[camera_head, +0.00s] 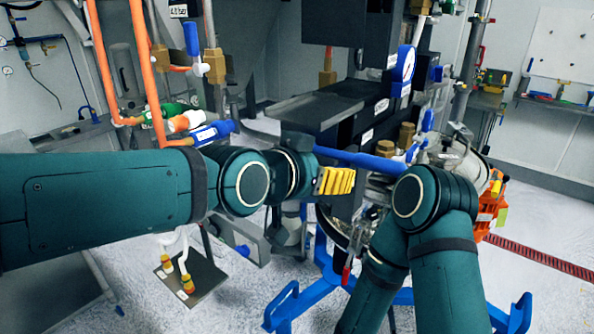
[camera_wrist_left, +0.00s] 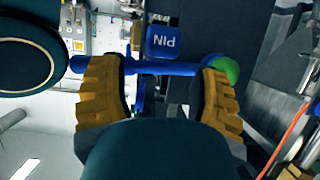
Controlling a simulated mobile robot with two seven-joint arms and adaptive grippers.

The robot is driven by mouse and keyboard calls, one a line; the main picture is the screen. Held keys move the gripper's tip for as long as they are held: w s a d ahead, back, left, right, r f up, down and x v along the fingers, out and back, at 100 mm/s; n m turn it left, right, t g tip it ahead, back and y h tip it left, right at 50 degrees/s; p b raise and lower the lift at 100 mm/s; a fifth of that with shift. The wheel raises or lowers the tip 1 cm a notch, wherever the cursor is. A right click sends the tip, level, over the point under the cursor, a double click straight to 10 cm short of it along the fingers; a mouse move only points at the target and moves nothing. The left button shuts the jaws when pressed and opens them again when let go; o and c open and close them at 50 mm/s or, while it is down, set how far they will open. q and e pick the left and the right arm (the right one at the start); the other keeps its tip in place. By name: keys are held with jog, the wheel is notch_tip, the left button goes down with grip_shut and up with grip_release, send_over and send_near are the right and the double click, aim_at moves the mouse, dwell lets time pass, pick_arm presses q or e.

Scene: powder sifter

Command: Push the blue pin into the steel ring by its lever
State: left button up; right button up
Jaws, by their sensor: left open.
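My left gripper (camera_head: 336,181) reaches in from the left, its yellow finger pads beside the dark machine. In the left wrist view the gripper (camera_wrist_left: 160,82) is open, its two pads wide apart. A blue lever bar (camera_wrist_left: 158,68) lies across the gap at the fingertips, with a green ball (camera_wrist_left: 226,69) at its right end. I cannot tell whether the pads touch it. The blue lever also shows in the head view (camera_head: 358,158), just behind the fingers. A blue block marked PIN (camera_wrist_left: 163,40) sits beyond the bar. I cannot make out the steel ring clearly. My right gripper is hidden.
A round blue-rimmed gauge (camera_head: 404,63) and brass fittings (camera_head: 386,148) crowd the machine. Orange pipes (camera_head: 140,70) and blue-handled valves (camera_head: 212,131) stand at left. A blue floor frame (camera_head: 290,306) lies below.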

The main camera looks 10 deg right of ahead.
pick_arm(q)
jog(key=v, duration=1)
dwell(0.9)
